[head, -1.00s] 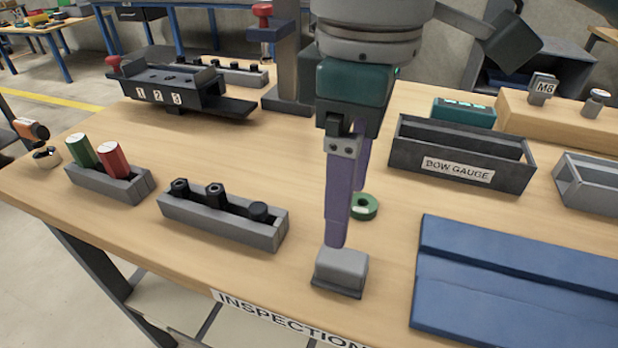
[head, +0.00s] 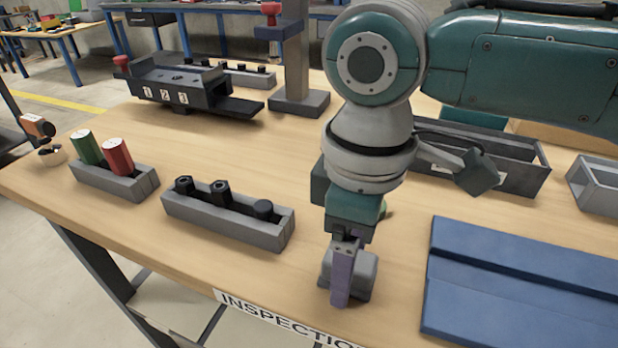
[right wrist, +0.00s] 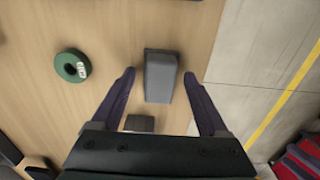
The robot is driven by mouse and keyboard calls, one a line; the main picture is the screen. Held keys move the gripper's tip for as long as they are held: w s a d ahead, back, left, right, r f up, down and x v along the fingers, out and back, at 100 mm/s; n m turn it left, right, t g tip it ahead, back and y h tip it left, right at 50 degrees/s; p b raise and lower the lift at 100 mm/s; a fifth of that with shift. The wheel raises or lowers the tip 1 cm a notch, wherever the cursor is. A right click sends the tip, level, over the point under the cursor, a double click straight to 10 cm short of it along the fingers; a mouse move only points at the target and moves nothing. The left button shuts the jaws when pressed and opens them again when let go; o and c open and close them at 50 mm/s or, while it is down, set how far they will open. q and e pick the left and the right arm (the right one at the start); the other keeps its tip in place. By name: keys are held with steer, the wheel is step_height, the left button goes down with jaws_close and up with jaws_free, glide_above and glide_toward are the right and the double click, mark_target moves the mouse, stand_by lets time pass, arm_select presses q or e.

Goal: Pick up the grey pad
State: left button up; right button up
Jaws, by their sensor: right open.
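The grey pad (head: 365,272), a light grey block with a darker strip along its base, sits on the table close to the front edge. My right gripper (head: 342,302) points down at it, and its purple fingers hide part of the pad in the head view. In the right wrist view the open fingers (right wrist: 159,76) lie to either side of the pad (right wrist: 161,78), with a gap on both sides. I cannot tell the fingertips' exact height over the table. My left gripper is not in view.
A grey holder (head: 225,228) with black parts stands left of the pad, and a blue mat (head: 520,290) lies to its right. The table's front edge, labelled INSPECTION (head: 270,308), is close.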

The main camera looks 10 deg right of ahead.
steer(key=shift+c, duration=0.3)
jaws_close()
steer(key=shift+r, duration=0.1)
steer(key=shift+r, duration=0.1)
steer(key=shift+r, duration=0.3)
step_height(320, 180, up, 19)
steer(key=p, duration=0.3)
